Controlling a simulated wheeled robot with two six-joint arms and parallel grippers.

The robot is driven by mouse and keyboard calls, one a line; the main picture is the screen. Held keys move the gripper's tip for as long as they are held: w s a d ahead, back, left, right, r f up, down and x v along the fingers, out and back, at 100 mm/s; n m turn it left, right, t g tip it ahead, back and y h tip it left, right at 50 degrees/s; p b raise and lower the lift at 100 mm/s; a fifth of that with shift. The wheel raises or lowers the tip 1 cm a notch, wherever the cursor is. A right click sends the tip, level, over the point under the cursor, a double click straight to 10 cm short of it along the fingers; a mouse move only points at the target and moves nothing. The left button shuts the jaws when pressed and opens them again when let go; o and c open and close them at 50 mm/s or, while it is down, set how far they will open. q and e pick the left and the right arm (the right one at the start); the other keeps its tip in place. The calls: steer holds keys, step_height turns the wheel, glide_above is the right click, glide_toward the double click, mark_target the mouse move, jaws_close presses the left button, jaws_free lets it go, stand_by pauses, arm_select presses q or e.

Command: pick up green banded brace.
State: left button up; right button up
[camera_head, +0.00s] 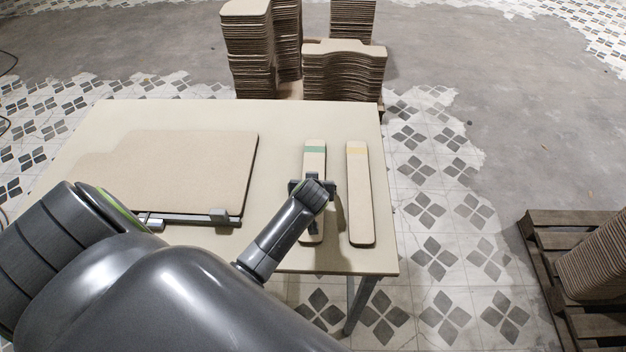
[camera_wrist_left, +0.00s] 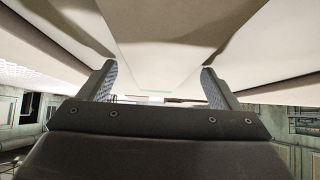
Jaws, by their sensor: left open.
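The green banded brace (camera_head: 315,162) is a long beige board with a green band near its far end, lying on the table. My left gripper (camera_head: 312,187) is over the middle of this brace, with one finger to each side, and hides part of it. In the left wrist view my left gripper (camera_wrist_left: 157,78) has its fingers spread apart, with a pale strip (camera_wrist_left: 160,40) that looks like the brace running between them. I cannot tell whether the fingers touch it. My right gripper is not in view.
A yellow banded brace (camera_head: 360,195) lies close to the right on the table (camera_head: 285,120). A large beige board (camera_head: 190,165) lies to the left, with a grey metal bar (camera_head: 190,219) at its near edge. Stacks of curved boards (camera_head: 343,70) stand behind; a pallet (camera_head: 550,245) is at right.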

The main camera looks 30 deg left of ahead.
arm_select(q)
steer(key=shift+r, duration=0.1)
steer(key=c, duration=1.2)
steer(key=shift+o, duration=0.2)
